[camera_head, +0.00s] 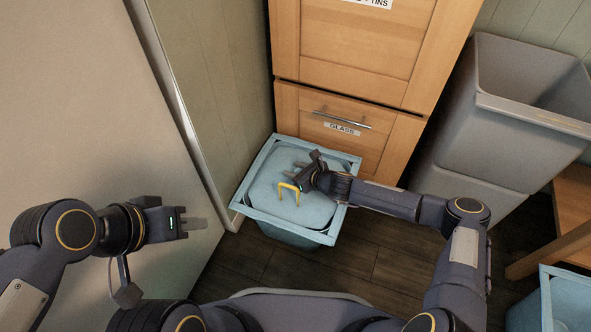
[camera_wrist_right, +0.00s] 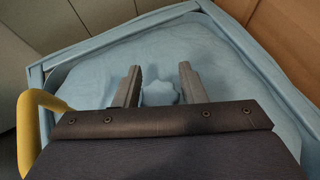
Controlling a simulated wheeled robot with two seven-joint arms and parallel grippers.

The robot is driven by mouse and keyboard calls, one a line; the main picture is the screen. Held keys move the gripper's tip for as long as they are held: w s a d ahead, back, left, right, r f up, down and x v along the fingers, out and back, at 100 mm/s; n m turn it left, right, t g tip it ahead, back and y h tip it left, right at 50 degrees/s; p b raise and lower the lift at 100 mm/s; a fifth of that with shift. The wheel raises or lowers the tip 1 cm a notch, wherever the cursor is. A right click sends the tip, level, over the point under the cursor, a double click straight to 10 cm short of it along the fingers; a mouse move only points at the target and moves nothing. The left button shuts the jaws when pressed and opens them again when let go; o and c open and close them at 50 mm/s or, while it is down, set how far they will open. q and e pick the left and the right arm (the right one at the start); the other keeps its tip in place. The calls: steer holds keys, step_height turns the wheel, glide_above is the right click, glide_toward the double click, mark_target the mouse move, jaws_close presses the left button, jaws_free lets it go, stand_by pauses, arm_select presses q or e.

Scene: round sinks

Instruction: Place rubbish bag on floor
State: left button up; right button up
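The rubbish bag (camera_head: 267,196) looks like the pale blue, rounded mass filling a square blue bin (camera_head: 246,209) on the floor. A small scalloped tuft (camera_wrist_right: 160,92) shows on the bag in the right wrist view. A yellow handle (camera_head: 289,186) arches over the bag; it also shows at the left edge of the right wrist view (camera_wrist_right: 30,120). My right gripper (camera_head: 300,170) is above the bag, beside the handle. Its fingers (camera_wrist_right: 160,78) are apart, with the tuft seen between them; contact cannot be told. My left gripper (camera_head: 195,222) is empty, left of the bin; its finger gap is hidden.
Wooden drawers (camera_head: 345,130), one labelled GLASS, stand right behind the bin. Grey stacked bins (camera_head: 500,130) are at the right. A pale panel (camera_head: 80,110) fills the left. Bare dark floor (camera_head: 340,262) lies in front of the bin. Another blue bin (camera_head: 570,300) is at lower right.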

steer(key=shift+o, duration=1.1)
